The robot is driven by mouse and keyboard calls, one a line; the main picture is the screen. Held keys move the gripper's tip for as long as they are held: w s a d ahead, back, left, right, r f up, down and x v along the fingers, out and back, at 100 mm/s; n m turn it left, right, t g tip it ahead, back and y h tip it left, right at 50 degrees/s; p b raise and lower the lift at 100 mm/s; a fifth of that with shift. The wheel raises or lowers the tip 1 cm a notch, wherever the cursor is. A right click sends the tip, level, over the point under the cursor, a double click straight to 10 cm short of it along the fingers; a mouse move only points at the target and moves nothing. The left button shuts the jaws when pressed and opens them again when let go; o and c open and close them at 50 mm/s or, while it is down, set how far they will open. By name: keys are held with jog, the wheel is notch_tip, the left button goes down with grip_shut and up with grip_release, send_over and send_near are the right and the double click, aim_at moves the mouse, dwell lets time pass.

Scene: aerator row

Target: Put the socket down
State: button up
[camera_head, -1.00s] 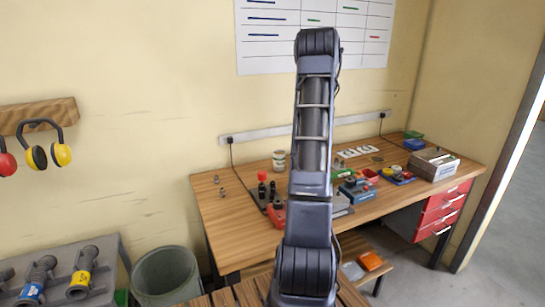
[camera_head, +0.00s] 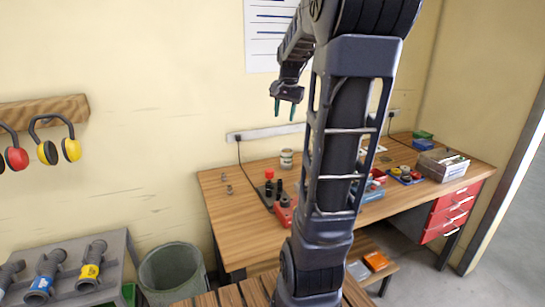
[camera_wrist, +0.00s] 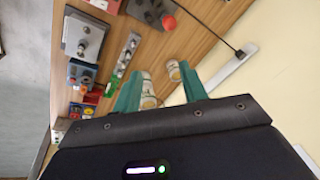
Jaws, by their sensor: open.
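My gripper (camera_head: 284,115) is open and raised well above the bench, in front of the wall. Its two teal fingers also show in the wrist view (camera_wrist: 158,88), apart, and I see nothing held between them. I cannot tell for sure which thing is the socket. Small metal pieces (camera_head: 229,189) stand on the left part of the wooden bench (camera_head: 240,218) and could be sockets. In the wrist view, a strip with several round metal pieces (camera_wrist: 125,55) lies on the bench below the fingers.
A pale can (camera_head: 286,159) stands at the bench's back. A red and black tool set (camera_head: 280,200) lies nearby. A grey box (camera_head: 443,165) is at the right. A bin (camera_head: 172,275) stands left of the bench. Ear defenders (camera_head: 57,150) hang on the wall. My arm hides the bench's middle.

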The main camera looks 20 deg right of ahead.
jog(key=s+a+f+n, duration=0.2)
jog(key=s+a+n, duration=0.2)
jog(key=s, duration=0.6)
jog(key=s+a+f+n+t, duration=0.1)
jog(key=s+a+f+n, duration=0.2)
jog(key=s+a, duration=0.6)
jog(key=shift+s+a+f+n+t, duration=0.25)
jog(key=shift+s+f+n+t, duration=0.05)
jog(key=shift+s+n, duration=0.7)
jog(key=shift+o, duration=0.7)
jog(key=shift+w, duration=0.1)
